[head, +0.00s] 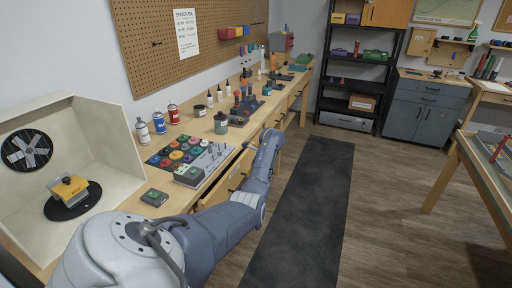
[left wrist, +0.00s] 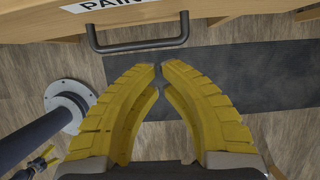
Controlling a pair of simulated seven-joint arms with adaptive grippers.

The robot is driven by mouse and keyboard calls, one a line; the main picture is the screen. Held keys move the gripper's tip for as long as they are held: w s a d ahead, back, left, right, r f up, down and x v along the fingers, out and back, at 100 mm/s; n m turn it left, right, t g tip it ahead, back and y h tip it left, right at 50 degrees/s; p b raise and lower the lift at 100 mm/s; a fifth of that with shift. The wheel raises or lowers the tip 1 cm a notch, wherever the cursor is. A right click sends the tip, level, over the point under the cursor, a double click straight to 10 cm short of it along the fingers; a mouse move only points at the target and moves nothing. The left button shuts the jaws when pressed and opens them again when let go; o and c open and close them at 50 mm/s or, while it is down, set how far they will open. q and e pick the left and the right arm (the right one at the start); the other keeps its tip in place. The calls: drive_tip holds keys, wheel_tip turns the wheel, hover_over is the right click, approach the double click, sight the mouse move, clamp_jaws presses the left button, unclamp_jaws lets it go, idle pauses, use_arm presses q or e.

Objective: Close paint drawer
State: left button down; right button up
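The paint drawer (left wrist: 220,8) has a light wood front with a white label reading "PAIN", cut off by the frame, and a dark bar handle (left wrist: 138,45). In the head view a wooden drawer front (head: 237,170) stands out from the workbench, partly hidden by my left arm. My left gripper (left wrist: 161,70) has yellow curved fingers with their tips nearly together and nothing between them. The fingertips are just below the handle in the left wrist view, apart from it as far as I can see. My right gripper is not in view.
The workbench top holds paint jars (head: 180,152), spray cans (head: 143,132) and a small dark green box (head: 154,197). A white spray booth (head: 100,130) stands at the left. A dark mat (head: 300,205) lies on the open floor beside the bench.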

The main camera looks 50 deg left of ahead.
sight(245, 179)
use_arm(q)
drive_tip(key=a+f, duration=0.1)
drive_tip(key=s+a+f, duration=0.1)
drive_tip(key=a, duration=0.1)
drive_tip(key=shift+s+f, duration=0.1)
drive_tip(key=shift+s, duration=0.1)
drive_tip(key=shift+s+a, duration=0.35)
drive_tip(key=shift+a, duration=0.35)
drive_tip(key=a, duration=0.1)
drive_tip(key=s+a, duration=0.1)
drive_tip(key=a, duration=0.1)
drive_tip(key=s+a, duration=0.1)
drive_tip(key=shift+a, duration=0.2)
